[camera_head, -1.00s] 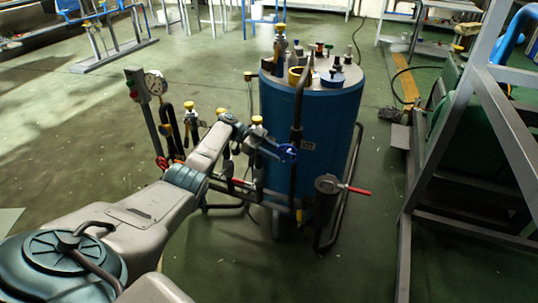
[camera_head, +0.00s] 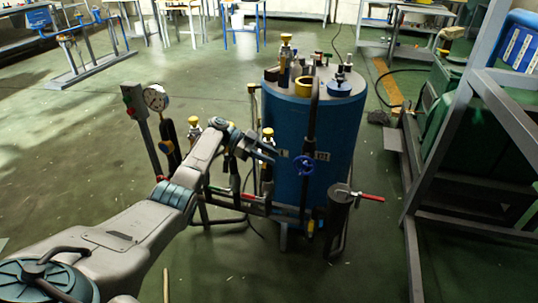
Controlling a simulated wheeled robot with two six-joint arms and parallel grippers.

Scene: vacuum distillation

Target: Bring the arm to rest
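My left arm reaches in from the lower left. Its gripper (camera_head: 264,150) is in front of the blue vessel (camera_head: 340,128), to the left of a blue valve handwheel (camera_head: 303,166). The two dark fingers look parted with nothing between them, and a small gap shows between them and the handwheel. My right gripper is not in view.
A pressure gauge (camera_head: 155,98) on a post and several yellow-capped valves stand beside my forearm. A red-handled valve (camera_head: 369,197) sits at the vessel's lower right. A grey metal frame (camera_head: 440,130) stands at the right. The green floor at the left is mostly open.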

